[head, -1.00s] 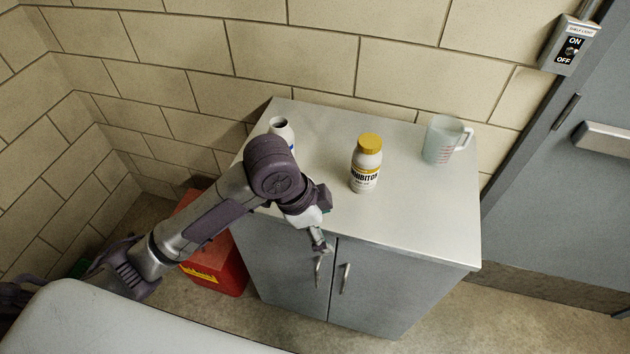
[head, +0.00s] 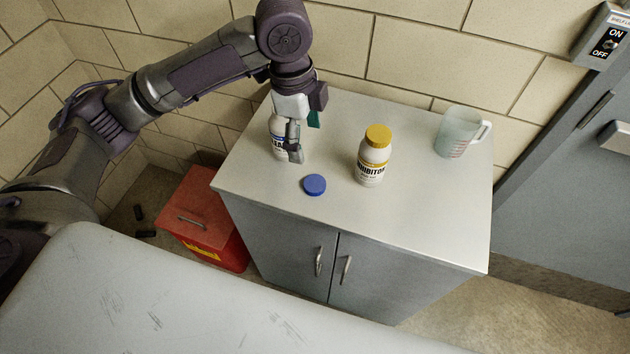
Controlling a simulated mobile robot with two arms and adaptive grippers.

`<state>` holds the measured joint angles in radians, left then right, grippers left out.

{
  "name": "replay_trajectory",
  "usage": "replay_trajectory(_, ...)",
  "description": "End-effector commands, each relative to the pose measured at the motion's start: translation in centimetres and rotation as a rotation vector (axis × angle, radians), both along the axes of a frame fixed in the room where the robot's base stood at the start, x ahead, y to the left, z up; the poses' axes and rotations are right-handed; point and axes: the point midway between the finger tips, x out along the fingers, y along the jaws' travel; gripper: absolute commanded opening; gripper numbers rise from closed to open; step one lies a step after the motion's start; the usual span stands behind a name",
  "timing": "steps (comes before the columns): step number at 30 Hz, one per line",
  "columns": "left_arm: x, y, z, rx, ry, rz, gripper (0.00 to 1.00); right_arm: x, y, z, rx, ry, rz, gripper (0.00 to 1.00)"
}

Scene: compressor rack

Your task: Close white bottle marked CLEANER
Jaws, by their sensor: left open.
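The white bottle (head: 278,134) with a partly hidden label stands upright at the left of the cabinet top. Its upper part is covered by my left gripper and arm, so its mouth is hidden. A blue cap (head: 314,185) lies flat on the cabinet top, in front and to the right of the bottle. My left gripper (head: 294,154) is open and points down at the bottle's right side; I cannot tell whether it touches the bottle. My right gripper is out of view.
A white bottle with a yellow cap (head: 374,155), labelled INHIBITOR, stands right of the blue cap. A clear measuring jug (head: 459,133) stands at the back right of the grey cabinet (head: 420,220). A red bin (head: 204,222) stands on the floor at left.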

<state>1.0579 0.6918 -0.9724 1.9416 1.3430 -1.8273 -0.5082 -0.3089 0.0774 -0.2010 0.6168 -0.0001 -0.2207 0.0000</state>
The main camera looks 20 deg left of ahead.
Motion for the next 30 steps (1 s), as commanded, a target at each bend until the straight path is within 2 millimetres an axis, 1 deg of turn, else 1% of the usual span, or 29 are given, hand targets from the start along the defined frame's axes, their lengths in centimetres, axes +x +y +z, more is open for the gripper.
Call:
replay_trajectory(9,-0.1,-0.7,-5.8,0.0,0.004,0.0,0.81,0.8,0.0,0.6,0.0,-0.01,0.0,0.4)
replay_trajectory(12,-0.1,-0.9,-7.2,-0.001,0.003,0.002,0.81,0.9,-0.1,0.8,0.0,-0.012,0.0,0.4)
replay_trajectory(16,-0.1,-1.0,-8.1,-0.001,0.001,0.0,0.81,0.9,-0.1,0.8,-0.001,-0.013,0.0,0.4)
replay_trajectory(26,0.0,-1.0,-8.3,0.0,0.0,0.0,0.81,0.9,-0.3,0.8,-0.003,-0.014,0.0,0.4)
replay_trajectory(28,-0.1,-1.0,-8.7,0.001,0.002,0.001,0.81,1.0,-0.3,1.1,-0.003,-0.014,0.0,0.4)
replay_trajectory(30,-0.1,-1.1,-9.6,0.0,0.004,0.001,0.81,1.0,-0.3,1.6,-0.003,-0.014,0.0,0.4)
